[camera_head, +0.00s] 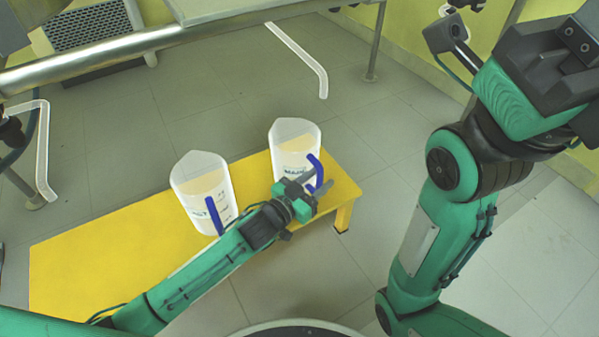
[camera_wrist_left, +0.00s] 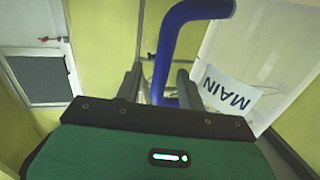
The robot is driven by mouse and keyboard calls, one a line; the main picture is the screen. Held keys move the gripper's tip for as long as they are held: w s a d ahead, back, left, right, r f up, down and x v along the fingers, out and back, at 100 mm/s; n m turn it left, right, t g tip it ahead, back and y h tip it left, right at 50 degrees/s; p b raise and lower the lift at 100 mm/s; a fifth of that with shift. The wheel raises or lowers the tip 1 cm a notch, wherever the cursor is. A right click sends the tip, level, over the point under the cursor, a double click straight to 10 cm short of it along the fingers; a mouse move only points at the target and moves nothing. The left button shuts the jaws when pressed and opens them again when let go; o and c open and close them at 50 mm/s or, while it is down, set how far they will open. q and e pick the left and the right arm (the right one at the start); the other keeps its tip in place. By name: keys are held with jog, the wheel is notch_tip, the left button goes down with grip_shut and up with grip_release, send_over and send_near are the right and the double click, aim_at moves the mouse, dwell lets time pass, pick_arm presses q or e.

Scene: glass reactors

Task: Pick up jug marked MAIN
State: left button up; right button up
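The jug marked MAIN (camera_head: 294,143) is a translucent white jug with pale contents and a blue handle. It stands upright at the right end of a yellow bench (camera_head: 90,262). Its label also shows in the left wrist view (camera_wrist_left: 228,92). My left gripper (camera_head: 316,186) is at the blue handle, on the jug's near right side. In the left wrist view my left gripper (camera_wrist_left: 160,88) has its fingers apart, with the lower part of the handle (camera_wrist_left: 165,50) between them. A finger's contact with the handle cannot be told. My right gripper cannot be made out.
A second similar jug (camera_head: 200,182) with a blue handle stands on the bench, left of the MAIN jug and close to my left forearm. A metal rail (camera_head: 110,48) and a table (camera_head: 225,8) are at the back.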

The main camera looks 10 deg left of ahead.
pick_arm(q)
jog(key=shift+w+d, duration=0.4)
jog(key=shift+w, duration=0.05)
jog(key=shift+c, duration=0.2)
grip_shut()
jog(key=shift+r, duration=0.1)
